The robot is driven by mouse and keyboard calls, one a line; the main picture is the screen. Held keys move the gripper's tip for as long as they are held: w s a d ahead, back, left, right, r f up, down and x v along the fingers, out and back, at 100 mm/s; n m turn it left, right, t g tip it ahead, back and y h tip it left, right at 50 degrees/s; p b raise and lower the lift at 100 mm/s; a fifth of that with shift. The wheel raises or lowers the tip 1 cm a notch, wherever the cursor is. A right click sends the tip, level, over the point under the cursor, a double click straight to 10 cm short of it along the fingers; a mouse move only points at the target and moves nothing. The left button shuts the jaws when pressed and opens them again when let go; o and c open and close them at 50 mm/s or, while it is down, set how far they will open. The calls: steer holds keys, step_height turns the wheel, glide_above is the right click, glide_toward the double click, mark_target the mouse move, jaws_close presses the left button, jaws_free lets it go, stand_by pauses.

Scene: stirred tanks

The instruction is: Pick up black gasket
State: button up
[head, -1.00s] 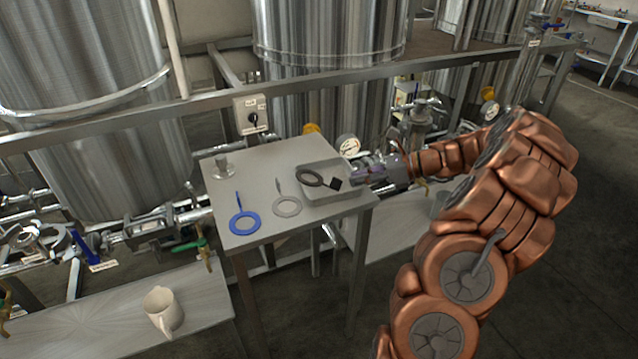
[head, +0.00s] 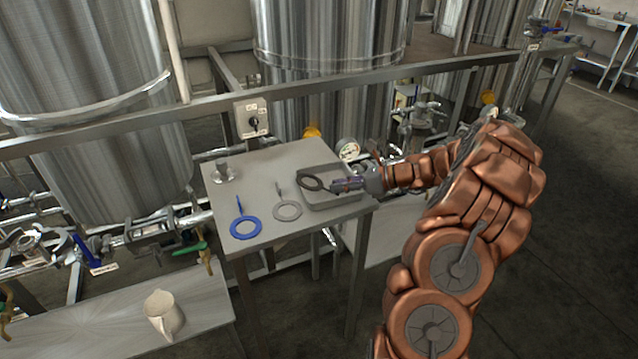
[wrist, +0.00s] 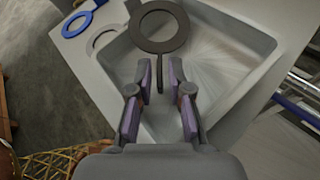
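The black gasket (head: 311,184) is a dark flat ring in a shallow grey tray (head: 345,204) at the right end of the small table. In the wrist view its ring (wrist: 137,32) lies ahead of the fingertips, with its thin handle pointing back between them. My gripper (head: 336,186) is at the tray, to the right of the ring. In the wrist view the two fingers of my gripper (wrist: 160,76) are apart, one on each side of the handle, with gaps showing. In the head view my gripper hides the handle.
A grey gasket (head: 287,220) and a blue gasket (head: 245,238) lie left of the tray on the metal table (head: 262,180). A small metal fitting (head: 224,176) stands at the back left. A gauge (head: 348,150) and pipes are close behind the tray.

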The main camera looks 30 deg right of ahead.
steer(key=shift+c, duration=0.4)
jaws_close()
